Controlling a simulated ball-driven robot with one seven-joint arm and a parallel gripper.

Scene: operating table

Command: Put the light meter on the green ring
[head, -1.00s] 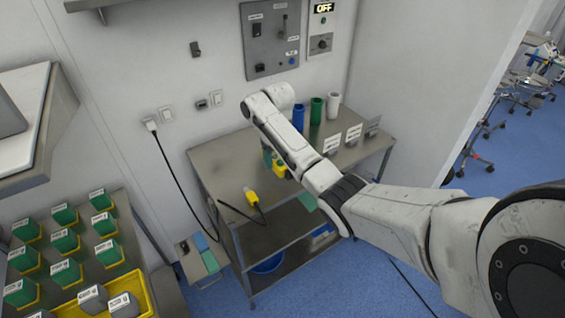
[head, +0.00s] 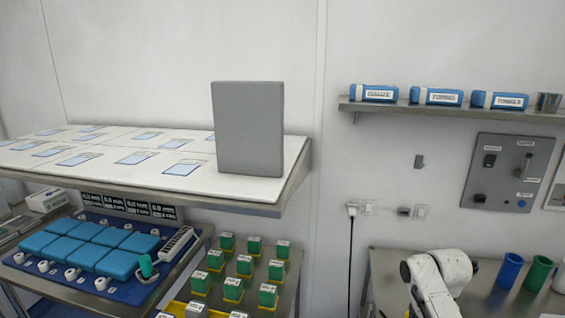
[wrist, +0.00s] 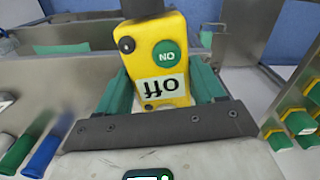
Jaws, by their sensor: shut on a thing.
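My gripper (wrist: 163,78) is shut on a yellow hand control (wrist: 156,68) in the wrist view. The control has a green "ON" button, a black knob and an "off" label, and a dark part joins its far end. In the head view only my arm shows at the lower right, and the gripper is below the frame. I cannot pick out a light meter for sure in any view. A small green thing with a loop-like shape (head: 147,266) lies at the front of the blue mat; I cannot tell whether it is the green ring.
A blue mat (head: 60,288) holds light-blue pads, white knobs and a white strip (head: 177,243). Several green-and-yellow boxes (head: 246,264) stand beside it. A shelf (head: 120,178) with a grey panel (head: 248,128) overhangs them. Blue (head: 510,270) and green (head: 539,272) cups stand right of my arm.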

